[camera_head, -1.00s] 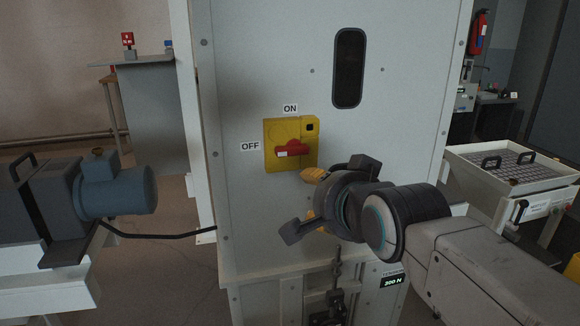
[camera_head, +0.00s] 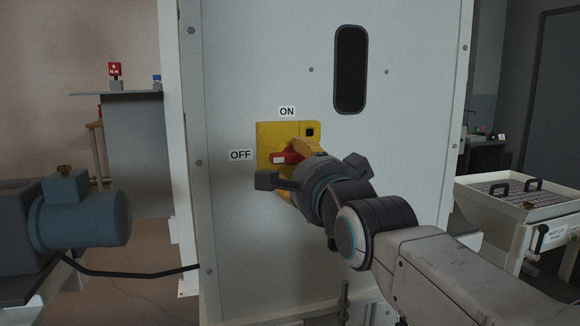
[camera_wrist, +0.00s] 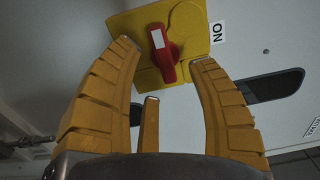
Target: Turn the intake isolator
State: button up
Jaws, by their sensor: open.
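The intake isolator is a red handle (camera_head: 287,157) on a yellow plate (camera_head: 268,131), fixed to the pale cabinet front. An ON label (camera_head: 287,112) sits above the plate and an OFF label (camera_head: 241,155) to its left. The handle lies roughly level, its white-marked end toward OFF. In the wrist view the red handle (camera_wrist: 163,55) shows beyond the fingertips. My gripper (camera_head: 297,165) is open, its yellow fingers close in front of the plate. In the wrist view my gripper (camera_wrist: 165,65) has its fingers spread either side of the handle, with nothing held. Contact cannot be told.
The cabinet (camera_head: 230,225) has a dark oval window (camera_head: 350,70) above right of the plate. A blue motor (camera_head: 85,215) stands at the left, with a black cable running to the cabinet. A white screen tray (camera_head: 515,190) stands at the right.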

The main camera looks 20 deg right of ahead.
aim_at(293, 162)
jog(key=shift+w, duration=2.65)
grip_shut()
